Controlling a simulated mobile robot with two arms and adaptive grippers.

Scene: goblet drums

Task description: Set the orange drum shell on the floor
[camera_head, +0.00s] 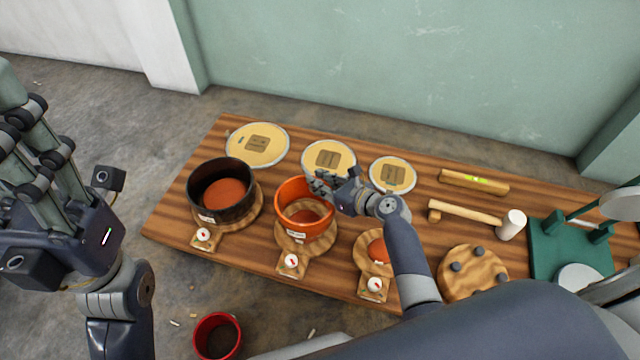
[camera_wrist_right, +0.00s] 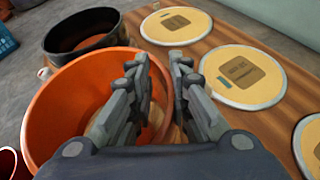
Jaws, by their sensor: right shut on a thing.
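The orange drum shell (camera_head: 281,203) stands upright at a round wooden board (camera_head: 292,243) in the middle of the table (camera_head: 222,262). My right gripper (camera_head: 320,184) is shut on the shell's far right rim, with one finger inside and one outside. In the right wrist view the shell (camera_wrist_right: 42,112) opens to the left of the fingers (camera_wrist_right: 161,68). The fingers hide part of its rim. My left gripper (camera_head: 22,135) is raised at the left edge, apart from the table, and its fingertips are hard to make out. The concrete floor (camera_head: 270,312) shows before the table.
A black shell (camera_head: 222,170) stands left of the orange one. A red shell (camera_head: 217,318) is on the floor in front. Round drum heads (camera_head: 258,145) lie along the back. A mallet (camera_head: 470,212) and a green stand (camera_head: 560,245) are at the right. Floor left of the table is clear.

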